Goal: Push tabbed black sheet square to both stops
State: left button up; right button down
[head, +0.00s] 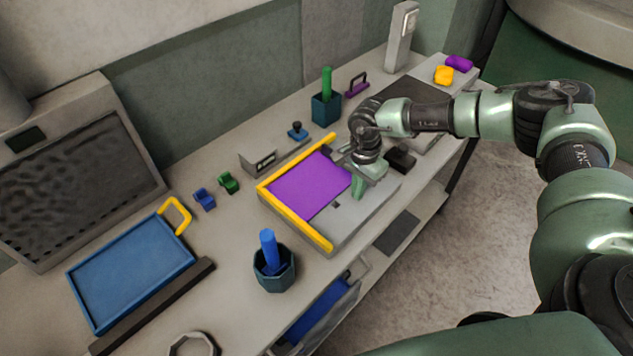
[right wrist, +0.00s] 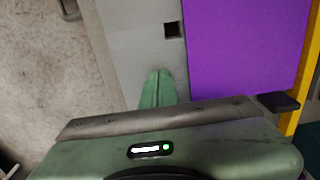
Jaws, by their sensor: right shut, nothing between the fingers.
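A purple sheet (head: 305,185) lies flat on a grey plate (head: 357,222); it also shows in the right wrist view (right wrist: 240,50). I see no black sheet on the plate. A yellow stop (head: 300,221) runs along the plate's front-left side, another (head: 305,158) along the back. A dark tab-like piece (right wrist: 278,101) shows beside the purple sheet near the yellow stop (right wrist: 302,85); whether they join I cannot tell. My right gripper (head: 358,188) is shut and empty. Its green fingertips (right wrist: 155,77) are over the plate just outside the sheet's near edge. My left gripper is not in view.
A dark block (head: 400,158) sits right of my gripper. A teal cup (head: 274,272) with a blue stick stands in front, another (head: 325,110) behind. A dark flat panel (head: 415,101) lies at the right end.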

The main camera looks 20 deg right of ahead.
jog(key=shift+w, duration=0.15)
jog(key=shift+w+a+b, duration=0.3)
jog(key=shift+w+b, duration=0.25)
jog(key=shift+w, duration=0.05)
jog(key=shift+w+a+b, duration=0.25)
jog(key=shift+w+b, duration=0.25)
jog(key=shift+w, duration=0.1)
jog(key=shift+s+d, duration=0.1)
jog(key=shift+s, duration=0.05)
jog(key=shift+s+d+p, duration=0.15)
jog(key=shift+s+p, duration=0.3)
jog(key=shift+p, duration=0.05)
notch_tip(320, 180, up, 8)
jog(key=p, duration=0.5)
